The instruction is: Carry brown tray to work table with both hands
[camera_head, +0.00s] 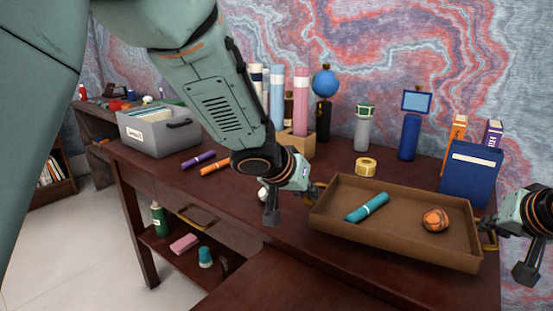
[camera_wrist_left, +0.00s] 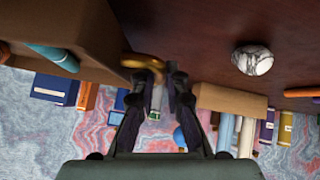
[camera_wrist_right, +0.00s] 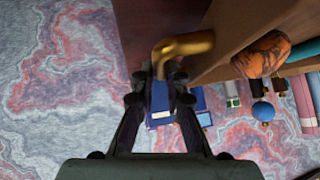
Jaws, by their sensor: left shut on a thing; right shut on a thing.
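The brown tray (camera_head: 395,245) is an open shallow box in the head view, over the right part of the dark red-brown desk. It holds a teal cylinder (camera_head: 367,207) and an orange-brown ball (camera_head: 435,220). Brass handles stick out at both ends. My left gripper (camera_head: 305,187) is shut on the left handle (camera_wrist_left: 143,62). My right gripper (camera_head: 492,232) is shut on the right handle (camera_wrist_right: 183,46). The tray looks about level. I cannot tell whether its underside touches the desk top.
Behind the tray are a yellow tape roll (camera_head: 366,166), a blue box (camera_head: 470,175) and several bottles. A grey bin (camera_head: 158,133) and purple and orange cylinders (camera_head: 214,168) lie left. A white marbled ball (camera_wrist_left: 252,60) is beside my left gripper. Pale floor (camera_head: 70,240) is open at left.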

